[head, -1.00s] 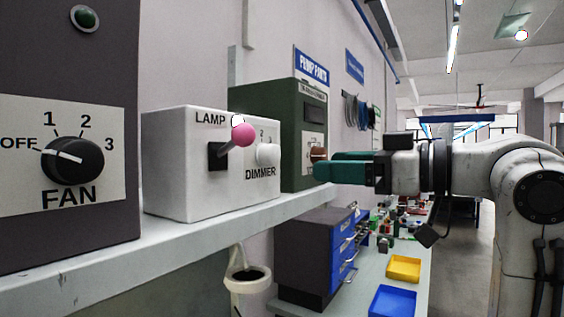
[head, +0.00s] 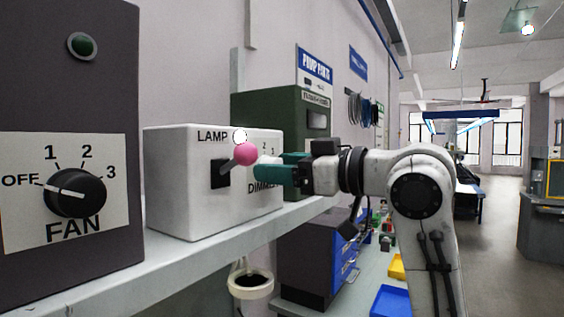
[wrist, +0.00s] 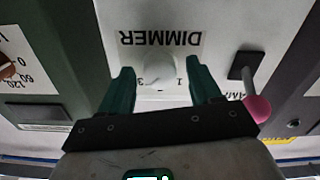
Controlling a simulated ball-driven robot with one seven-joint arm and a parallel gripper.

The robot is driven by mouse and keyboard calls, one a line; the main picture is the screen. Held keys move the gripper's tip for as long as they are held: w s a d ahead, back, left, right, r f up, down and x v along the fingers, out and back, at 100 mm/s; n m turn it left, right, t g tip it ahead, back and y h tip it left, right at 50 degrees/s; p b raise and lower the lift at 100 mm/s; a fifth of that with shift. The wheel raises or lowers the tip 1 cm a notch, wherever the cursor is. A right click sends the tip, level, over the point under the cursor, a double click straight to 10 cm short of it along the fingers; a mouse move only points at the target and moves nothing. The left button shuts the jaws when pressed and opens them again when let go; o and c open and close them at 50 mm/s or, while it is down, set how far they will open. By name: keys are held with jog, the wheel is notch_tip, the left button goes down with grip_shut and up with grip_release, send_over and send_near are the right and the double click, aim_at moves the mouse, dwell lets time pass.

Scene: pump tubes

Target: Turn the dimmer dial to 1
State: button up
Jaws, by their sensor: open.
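In the head view my gripper (head: 262,172) is at the box's front and hides the dial. The lamp switch (head: 243,154), with a pink ball knob, is just left of the fingers.
The fan box (head: 70,190) with a black knob (head: 76,193) stands at the left on the shelf (head: 110,268). A green box (head: 262,106) stands behind the lamp box. Below are a blue drawer unit (head: 330,250) and trays.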

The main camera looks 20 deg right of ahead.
jog(key=c, duration=1)
jog(key=shift+c, duration=0.2)
jog(key=shift+n+b, duration=0.3)
jog(key=shift+a+f+n+b, duration=0.15)
jog(key=shift+n+b, duration=2.05)
jog(key=shift+n, duration=2.15)
jog(key=shift+f+n+b, duration=0.1)
jog(key=shift+n+b, duration=2.1)
jog(key=shift+n, duration=2.15)
